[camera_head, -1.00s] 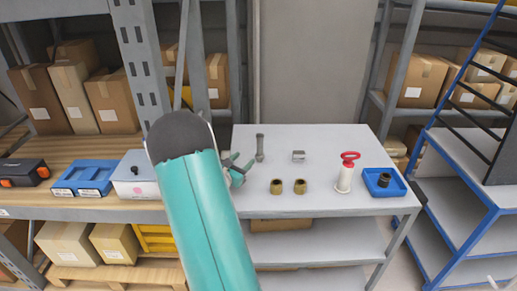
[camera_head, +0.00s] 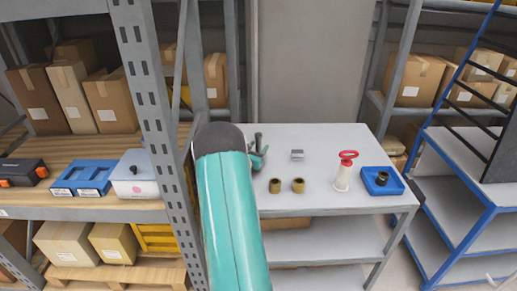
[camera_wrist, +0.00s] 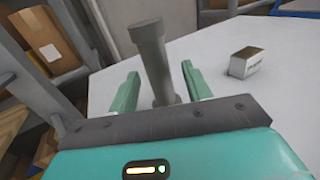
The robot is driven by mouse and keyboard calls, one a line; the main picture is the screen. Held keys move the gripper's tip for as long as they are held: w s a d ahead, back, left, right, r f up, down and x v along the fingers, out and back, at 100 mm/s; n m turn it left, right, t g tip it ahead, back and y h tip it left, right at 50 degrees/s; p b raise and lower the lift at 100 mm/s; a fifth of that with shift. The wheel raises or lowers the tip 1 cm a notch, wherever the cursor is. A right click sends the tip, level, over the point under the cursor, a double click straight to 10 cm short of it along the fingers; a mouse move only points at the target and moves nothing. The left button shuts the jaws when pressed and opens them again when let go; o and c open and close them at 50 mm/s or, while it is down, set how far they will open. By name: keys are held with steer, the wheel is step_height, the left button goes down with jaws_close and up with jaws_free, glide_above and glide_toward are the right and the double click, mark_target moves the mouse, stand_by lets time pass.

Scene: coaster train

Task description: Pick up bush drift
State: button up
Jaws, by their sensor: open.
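The bush drift, which I take to be the grey stepped metal cylinder (camera_head: 258,138), stands upright on the grey table near its back left. In the wrist view the drift (camera_wrist: 153,60) appears between the two green fingers of my gripper (camera_wrist: 159,75), with a gap on each side. Its lower end reaches down close to the gripper's dark palm edge. My gripper (camera_head: 259,157) is open and holds nothing. In the head view my teal arm covers the table's left edge.
A small metal block (camera_head: 297,155) lies right of the drift; it also shows in the wrist view (camera_wrist: 246,62). Two brass bushings (camera_head: 286,186), a red-handled white tool (camera_head: 344,170) and a blue tray (camera_head: 384,183) holding a dark ring stand farther right. A shelf post (camera_head: 153,100) rises at left.

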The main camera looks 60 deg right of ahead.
steer(key=shift+d, duration=1.4)
steer(key=shift+r, duration=0.1)
jaws_close()
